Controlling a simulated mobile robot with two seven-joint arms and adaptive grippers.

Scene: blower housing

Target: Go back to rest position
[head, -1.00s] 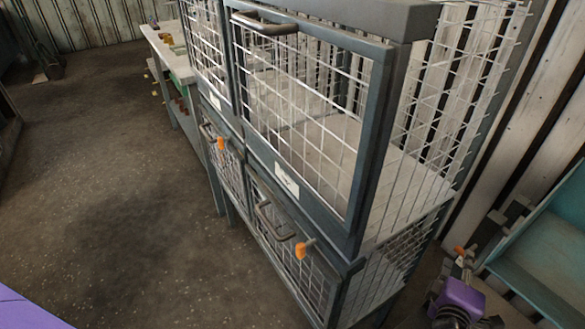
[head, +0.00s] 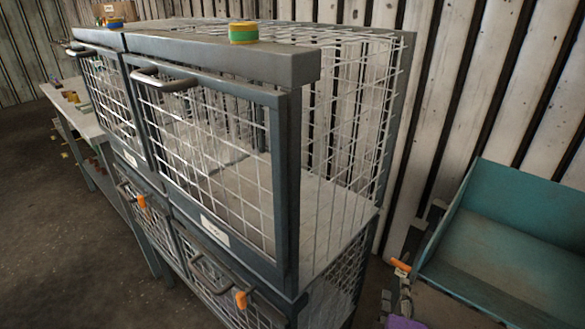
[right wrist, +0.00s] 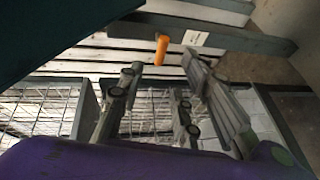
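My right gripper (head: 398,296) is at the lower right of the head view, partly cut off by the bottom edge. It is to the right of the mesh cabinet and in front of a teal bin. In the right wrist view its fingers (right wrist: 162,85) are spread apart with nothing held between them. An orange piece (head: 400,265) shows at the gripper in the head view; I cannot tell whether they touch. My left gripper is not in view.
A grey cabinet (head: 290,190) with closed mesh doors, bar handles and orange knobs (head: 241,299) fills the middle. A yellow-green round object (head: 243,32) lies on top. The teal bin (head: 500,235) stands at right, a workbench (head: 75,112) at far left. Floor (head: 50,230) at left is clear.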

